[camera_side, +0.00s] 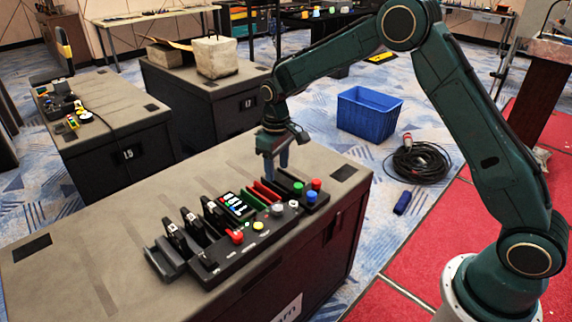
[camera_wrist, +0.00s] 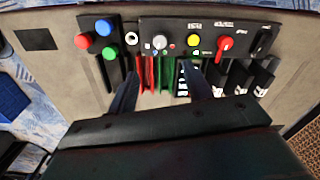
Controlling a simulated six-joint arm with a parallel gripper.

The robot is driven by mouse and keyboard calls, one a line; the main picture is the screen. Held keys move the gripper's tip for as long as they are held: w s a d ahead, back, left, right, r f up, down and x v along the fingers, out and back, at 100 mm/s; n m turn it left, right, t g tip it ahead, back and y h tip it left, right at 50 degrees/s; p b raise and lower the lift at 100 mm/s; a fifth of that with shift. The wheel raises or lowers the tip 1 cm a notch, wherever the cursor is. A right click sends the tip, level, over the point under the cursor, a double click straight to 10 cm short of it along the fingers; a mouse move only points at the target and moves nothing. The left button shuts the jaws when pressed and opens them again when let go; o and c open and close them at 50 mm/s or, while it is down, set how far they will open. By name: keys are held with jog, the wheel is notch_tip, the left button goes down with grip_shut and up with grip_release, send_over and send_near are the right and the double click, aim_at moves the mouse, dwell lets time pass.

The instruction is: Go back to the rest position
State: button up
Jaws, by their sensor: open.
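The panel carries a red knob (camera_side: 237,237), a yellow button (camera_side: 258,226) and a grey knob (camera_side: 277,209). A small block with red (camera_side: 316,184), blue (camera_side: 311,197) and green (camera_side: 298,187) buttons stands at its right end. The gripper seems apart from all of these.
The case top (camera_side: 90,245) is bare at the left. Two more dark cases (camera_side: 115,135) stand behind, one bearing a concrete block (camera_side: 214,56). A blue crate (camera_side: 368,112) and a coiled black cable (camera_side: 418,161) lie on the floor at the right, near the red carpet (camera_side: 430,235).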

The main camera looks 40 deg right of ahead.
jog(key=s+d+r+m+t, duration=0.1)
jog(key=s+d+r+t, duration=0.15)
jog(key=s+r, duration=1.35)
jog(key=s+r+m+t, duration=0.1)
jog(key=s+r+t, duration=0.2)
jog(key=s, duration=1.5)
jog(key=shift+s+r+m, duration=0.35)
jog(key=shift+r+m, duration=0.05)
jog(key=shift+r, duration=0.15)
